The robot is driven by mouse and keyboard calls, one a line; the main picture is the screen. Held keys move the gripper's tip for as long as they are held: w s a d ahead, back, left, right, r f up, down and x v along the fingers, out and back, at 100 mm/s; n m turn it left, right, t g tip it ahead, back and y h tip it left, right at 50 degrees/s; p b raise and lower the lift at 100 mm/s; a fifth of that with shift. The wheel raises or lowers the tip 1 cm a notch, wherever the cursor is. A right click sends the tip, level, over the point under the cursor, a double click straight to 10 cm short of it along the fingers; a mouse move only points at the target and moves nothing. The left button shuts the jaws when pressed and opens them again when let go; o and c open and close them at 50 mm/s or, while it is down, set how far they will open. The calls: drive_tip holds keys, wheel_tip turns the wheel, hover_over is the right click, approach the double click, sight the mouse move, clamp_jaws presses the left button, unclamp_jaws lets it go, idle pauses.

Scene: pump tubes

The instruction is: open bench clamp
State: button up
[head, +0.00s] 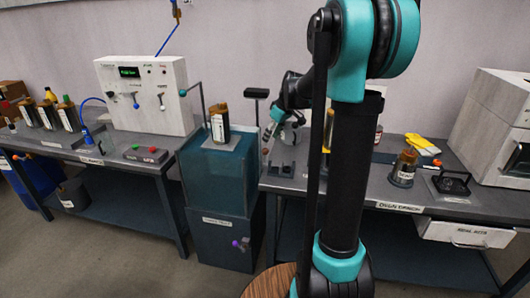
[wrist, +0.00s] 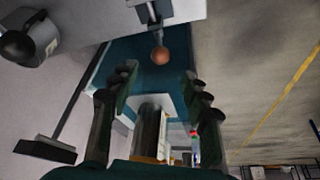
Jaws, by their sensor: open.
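The bench clamp (wrist: 150,14) shows at the top of the wrist view as a small metal fitting on the pale bench surface. Its lever ends in an orange-brown ball knob (wrist: 158,56). In the head view the orange knob (head: 265,151) is small, near the front left corner of the right bench. My gripper (wrist: 160,76) is open and empty, its two dark fingers spread to the left and right. The knob appears between and beyond the fingertips, with no visible contact. In the head view my gripper (head: 270,131) is above that bench corner, partly hidden by my arm.
A teal cabinet (head: 215,170) carrying a brown bottle (head: 220,125) stands left of the right bench. A dark-topped post (head: 256,93) rises close to my gripper. Further right are yellow gloves (head: 422,145), a jar (head: 403,168) and a white machine (head: 495,120). The floor in front is clear.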

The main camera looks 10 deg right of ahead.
sight(266, 149)
drive_tip(key=x, duration=0.9)
drive_tip(key=shift+f, duration=0.15)
clamp_jaws()
